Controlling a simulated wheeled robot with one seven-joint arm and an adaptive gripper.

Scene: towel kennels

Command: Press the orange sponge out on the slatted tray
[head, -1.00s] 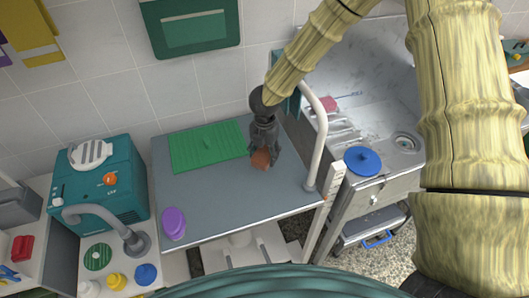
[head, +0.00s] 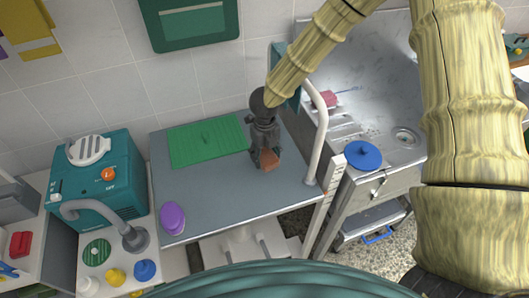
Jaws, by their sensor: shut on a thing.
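My gripper (head: 264,152) points down over the grey table top, right of the green board, shut on the orange sponge (head: 269,160). The sponge looks like a small brownish-orange block between the fingers, partly hidden by them. I cannot tell whether it touches the surface below. A green ribbed board (head: 185,150) with a small raised knob lies flat at the back of the table; it looks like the slatted tray. The sponge is beside this board, not over it.
A purple round object (head: 172,217) stands at the grey table's (head: 225,195) front left. A pale upright rail (head: 320,140) borders its right side. Beyond it is a metal sink counter with a blue lid (head: 362,155). A teal machine (head: 105,180) stands left. The table's front middle is clear.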

